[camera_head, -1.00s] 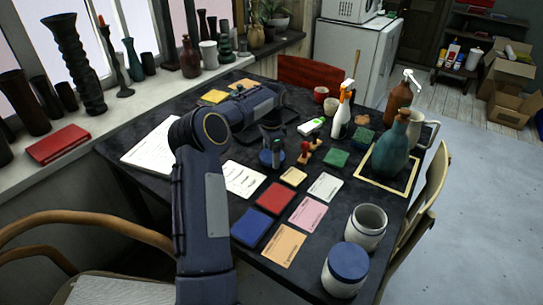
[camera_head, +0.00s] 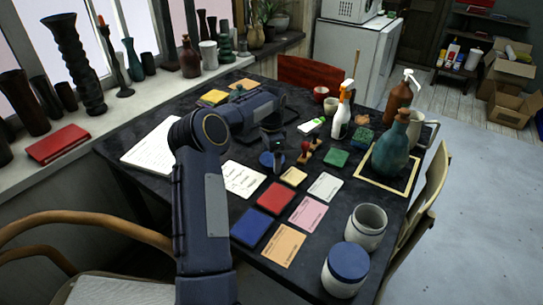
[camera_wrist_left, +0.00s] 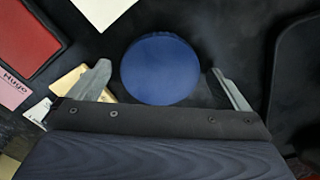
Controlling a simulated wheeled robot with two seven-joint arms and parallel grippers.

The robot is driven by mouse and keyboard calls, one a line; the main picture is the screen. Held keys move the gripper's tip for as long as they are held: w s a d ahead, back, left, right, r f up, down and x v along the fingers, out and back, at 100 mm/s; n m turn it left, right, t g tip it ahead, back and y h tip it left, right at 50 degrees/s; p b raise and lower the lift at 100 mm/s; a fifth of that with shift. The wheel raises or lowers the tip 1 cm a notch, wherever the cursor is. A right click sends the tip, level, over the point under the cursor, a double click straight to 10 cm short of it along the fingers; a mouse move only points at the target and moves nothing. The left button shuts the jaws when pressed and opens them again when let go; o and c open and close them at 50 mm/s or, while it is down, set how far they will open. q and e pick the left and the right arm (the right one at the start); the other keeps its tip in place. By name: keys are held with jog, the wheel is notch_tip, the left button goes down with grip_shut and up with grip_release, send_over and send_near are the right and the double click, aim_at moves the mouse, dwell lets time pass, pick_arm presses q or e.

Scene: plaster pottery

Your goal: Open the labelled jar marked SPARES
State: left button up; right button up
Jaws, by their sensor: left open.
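A pale round jar (camera_head: 365,228) stands without a lid at the table's near right corner. A similar jar with a blue lid (camera_head: 348,262) stands in front of it. No SPARES label is readable on either. A flat blue disc, like a jar lid (camera_head: 268,160), lies on the dark table near its middle. My left gripper (camera_head: 275,143) is just above this disc. In the left wrist view the blue disc (camera_wrist_left: 160,68) sits between the spread fingers, with a gap on each side. My right gripper is not in view.
Coloured cards, including a red one (camera_head: 273,198), lie between the disc and the jars. Stamps (camera_head: 307,151) stand right of the gripper. A spray bottle (camera_head: 341,118) and a teal bottle (camera_head: 392,150) stand farther right.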

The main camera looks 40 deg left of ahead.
aim_at(272, 159)
pick_arm(q)
notch_tip(272, 159, up, 12)
jog(key=p, duration=0.2)
jog(key=s+d+r+n+t, duration=0.1)
jog(key=s+d+r+t, duration=0.1)
jog(key=s+d+r, duration=0.5)
jog(key=s+d+f+n+t+h, duration=0.2)
jog(key=s+d+f+n, duration=0.1)
jog(key=s+d, duration=0.8)
jog(key=s+d+f+n+t+h, duration=0.2)
jog(key=s+d+f+n, duration=0.15)
jog(key=s+d, duration=0.8)
notch_tip(272, 159, up, 8)
jog(key=s+a+p, duration=0.1)
jog(key=p, duration=0.7)
jog(key=shift+s, duration=0.4)
